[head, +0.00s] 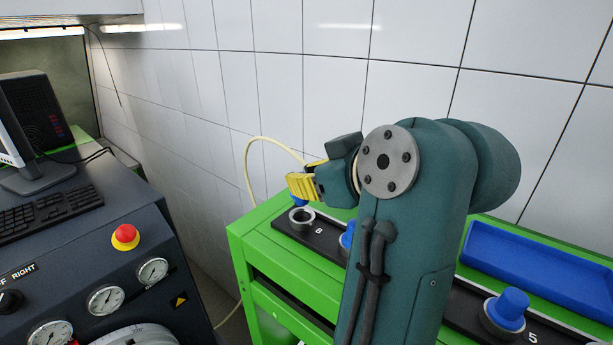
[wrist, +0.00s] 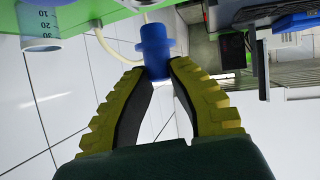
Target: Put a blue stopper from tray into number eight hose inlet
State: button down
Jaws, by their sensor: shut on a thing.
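My gripper (head: 298,186) has yellow ridged fingers and is shut on a blue stopper (wrist: 156,50). In the wrist view the stopper sits between the fingertips, its wider collar and end sticking out beyond them. In the head view only a little blue of the stopper (head: 299,200) shows below the fingers. It is just above the number eight hose inlet (head: 301,218), a metal ring with an open top beside the label 8. I cannot tell whether the stopper touches the ring. The blue tray (head: 540,262) lies at the right; no stopper shows in its visible part.
Another blue stopper (head: 347,238), partly hidden by my arm, is right of the number eight inlet. A blue stopper (head: 508,306) sits in inlet 5. A pale hose (head: 249,165) arches behind the green bench (head: 240,245). A graduated container (wrist: 40,28) shows in the wrist view.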

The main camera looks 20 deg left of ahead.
jog(key=c, duration=1.4)
grip_release()
jog(key=shift+d, duration=0.1)
jog(key=shift+v, duration=5.45)
